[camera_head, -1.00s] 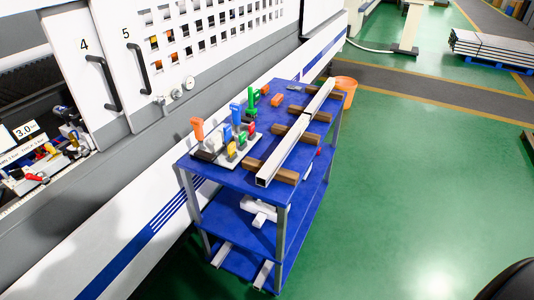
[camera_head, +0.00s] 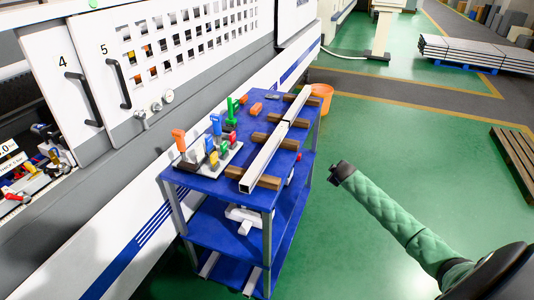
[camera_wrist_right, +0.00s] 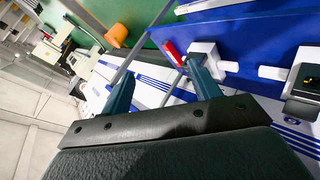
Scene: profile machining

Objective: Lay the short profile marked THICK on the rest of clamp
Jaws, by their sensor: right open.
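Two silver square profiles lie end to end on brown wooden blocks on the blue cart top: a near one (camera_head: 264,158) and a far one (camera_head: 297,104). No THICK mark is readable on either. In the machine opening at the left edge there is a clamp-like fixture (camera_head: 45,160) with red and yellow parts, partly cut off. My right gripper (camera_head: 342,172) is held over the green floor, right of the cart and apart from it. In the right wrist view my right gripper (camera_wrist_right: 165,88) has its fingers apart, with nothing held. My left gripper is out of view.
The blue cart (camera_head: 205,183) has lower shelves with white parts. A rack of colored-handled tools (camera_head: 215,155) stands on its top. The white machine wall (camera_head: 110,215) is left of the cart. An orange bin (camera_head: 321,92) is behind it. A wooden pallet (camera_head: 515,160) is at right.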

